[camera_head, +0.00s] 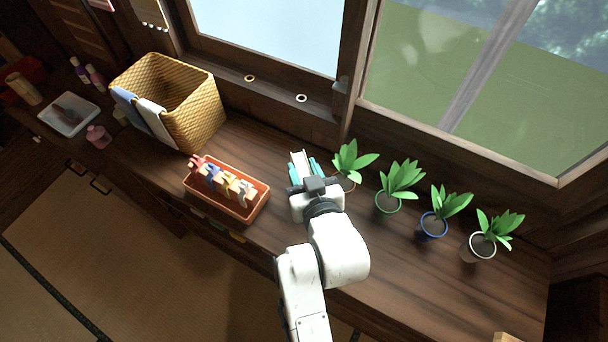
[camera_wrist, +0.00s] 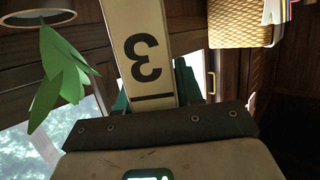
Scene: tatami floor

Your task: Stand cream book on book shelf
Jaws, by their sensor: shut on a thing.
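The cream book (camera_head: 298,157) is in my gripper (camera_head: 304,170), over the wooden counter and just left of the leftmost plant. In the wrist view, the book (camera_wrist: 146,50) shows a pale face with a black 3 and a dark line. The teal fingers of my gripper (camera_wrist: 155,88) are shut on the book, one on each side. The book's far end runs out of the top of the wrist view. I cannot tell whether the book touches the counter. I cannot make out a book shelf in either view.
Several potted plants (camera_head: 400,178) line the counter to the right. An orange tray (camera_head: 259,204) with colourful pieces stands left of my gripper. A wicker basket (camera_head: 202,112) with cloths is farther left. Windows (camera_head: 270,30) rise behind. A pale object (camera_head: 507,337) shows at the bottom right edge.

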